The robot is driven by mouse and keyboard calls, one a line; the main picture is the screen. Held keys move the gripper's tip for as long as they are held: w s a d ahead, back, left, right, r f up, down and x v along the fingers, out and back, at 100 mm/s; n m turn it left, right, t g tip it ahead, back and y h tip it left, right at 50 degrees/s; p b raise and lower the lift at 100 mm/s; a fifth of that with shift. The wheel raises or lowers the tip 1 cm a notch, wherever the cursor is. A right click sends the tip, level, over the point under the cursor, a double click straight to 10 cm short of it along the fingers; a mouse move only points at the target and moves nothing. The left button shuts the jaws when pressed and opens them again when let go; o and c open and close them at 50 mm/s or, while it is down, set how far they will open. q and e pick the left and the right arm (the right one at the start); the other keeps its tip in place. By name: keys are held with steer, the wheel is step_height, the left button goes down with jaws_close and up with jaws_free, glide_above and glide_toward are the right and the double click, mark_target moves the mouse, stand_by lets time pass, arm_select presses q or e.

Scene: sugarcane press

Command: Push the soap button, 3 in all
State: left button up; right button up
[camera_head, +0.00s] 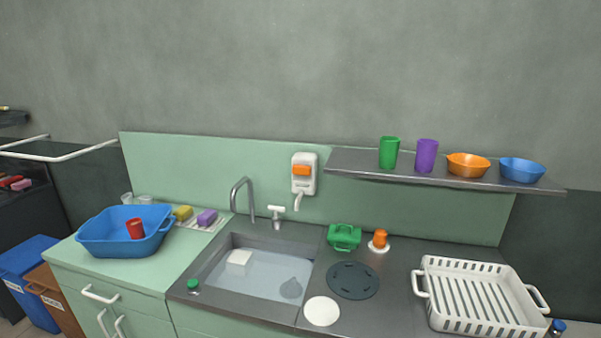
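A white dispenser (304,187) is mounted on the green backsplash, above and to the right of the sink tap. It has a wide orange button (302,170) on its front and a short white spout underneath. Nothing touches the button. I cannot tell from this view whether the button is pressed in. Neither of my grippers shows in the head view.
A blue tub (100,240) stands left, a white rack (440,266) right. A shelf (350,163) with cups and bowls juts out right of the dispenser.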

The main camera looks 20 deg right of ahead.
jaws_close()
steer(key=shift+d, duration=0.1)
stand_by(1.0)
